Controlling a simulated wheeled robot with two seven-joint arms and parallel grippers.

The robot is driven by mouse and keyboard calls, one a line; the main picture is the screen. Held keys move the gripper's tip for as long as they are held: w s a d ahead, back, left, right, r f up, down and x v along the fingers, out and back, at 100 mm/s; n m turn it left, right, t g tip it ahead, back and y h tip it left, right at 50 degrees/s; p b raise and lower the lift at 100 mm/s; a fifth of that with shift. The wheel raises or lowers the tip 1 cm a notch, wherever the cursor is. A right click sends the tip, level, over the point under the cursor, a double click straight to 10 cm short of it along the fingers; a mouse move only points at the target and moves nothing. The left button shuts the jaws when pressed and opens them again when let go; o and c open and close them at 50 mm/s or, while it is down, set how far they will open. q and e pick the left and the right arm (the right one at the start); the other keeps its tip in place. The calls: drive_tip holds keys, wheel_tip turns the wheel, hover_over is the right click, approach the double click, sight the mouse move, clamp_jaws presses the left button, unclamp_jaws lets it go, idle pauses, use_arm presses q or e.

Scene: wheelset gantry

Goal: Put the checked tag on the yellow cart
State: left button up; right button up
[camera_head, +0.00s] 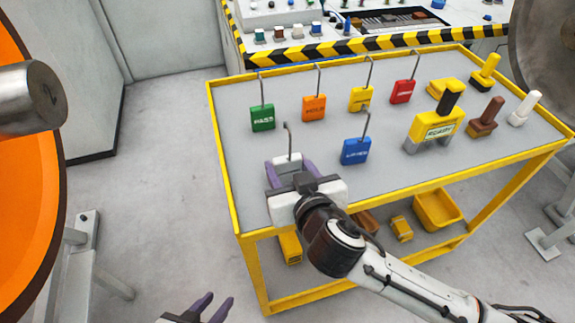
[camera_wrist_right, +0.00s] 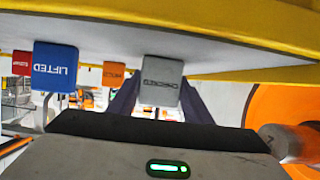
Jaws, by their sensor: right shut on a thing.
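The grey checked tag (camera_head: 289,162) has its thin hook upright and sits between the purple fingers of my right gripper (camera_head: 290,172). My right gripper is shut on it. In the right wrist view the checked tag (camera_wrist_right: 160,82) shows its lettering upside down between the fingers. The tag is at the left front part of the yellow cart's grey top (camera_head: 235,165); I cannot tell whether it touches the surface. My left gripper (camera_head: 208,308) is at the bottom edge of the head view, away from the cart, with its fingers apart and empty.
On the cart stand green (camera_head: 262,117), orange (camera_head: 313,107), yellow (camera_head: 361,98), red (camera_head: 402,91) and blue (camera_head: 356,151) tags. Stamps, including a yellow one (camera_head: 436,127), stand at the right. A yellow bin (camera_head: 437,208) is on the lower shelf. An orange wheel (camera_head: 25,190) is at the left.

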drive_tip(key=o, duration=1.2)
drive_tip(key=shift+c, duration=0.2)
drive_tip(key=shift+r, duration=0.25)
drive_tip(key=v, duration=1.2)
